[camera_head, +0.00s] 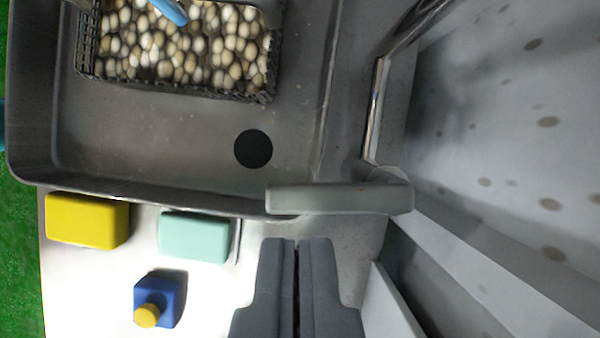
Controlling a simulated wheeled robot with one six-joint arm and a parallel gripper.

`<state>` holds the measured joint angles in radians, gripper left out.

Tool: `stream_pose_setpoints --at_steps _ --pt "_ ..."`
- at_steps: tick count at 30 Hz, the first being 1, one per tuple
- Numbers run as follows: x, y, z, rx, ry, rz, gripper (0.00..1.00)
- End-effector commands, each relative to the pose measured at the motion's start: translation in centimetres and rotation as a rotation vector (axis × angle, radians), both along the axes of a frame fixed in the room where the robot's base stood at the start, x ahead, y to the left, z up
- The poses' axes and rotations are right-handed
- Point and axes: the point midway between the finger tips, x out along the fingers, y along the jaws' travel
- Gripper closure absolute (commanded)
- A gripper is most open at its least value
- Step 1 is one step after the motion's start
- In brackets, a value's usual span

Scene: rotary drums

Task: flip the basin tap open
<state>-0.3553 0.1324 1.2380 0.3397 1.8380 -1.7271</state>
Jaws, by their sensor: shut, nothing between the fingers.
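The basin tap has a grey lever handle (338,198) that lies level across the picture, over the basin's near right corner. Its chrome spout (376,110) rises from beside the lever's right end toward the top right. The grey basin (190,150) with a dark drain hole (253,149) fills the upper left. My gripper (297,245) is at the bottom centre, with its two dark grey fingers together and nothing between them. Its fingertips are just below the lever in the picture, with a narrow gap showing between them. I cannot tell the difference in depth.
A dark crate (88,50) of pebbles with a blue-handled thing (170,10) sits in the basin. A yellow block (87,220), a mint block (194,237) and a blue bottle with a yellow cap (158,300) stand on the left counter. A speckled wall (500,130) bounds the right.

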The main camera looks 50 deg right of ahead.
Motion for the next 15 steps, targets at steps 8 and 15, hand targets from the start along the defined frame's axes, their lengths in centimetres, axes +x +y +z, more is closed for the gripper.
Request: stream_pose_setpoints --at_steps 8,15 --pt "-0.2 0.4 -1.2 0.0 0.0 -0.001 1.0" --pt "-1.0 1.4 -4.9 -0.001 0.001 -0.001 1.0"
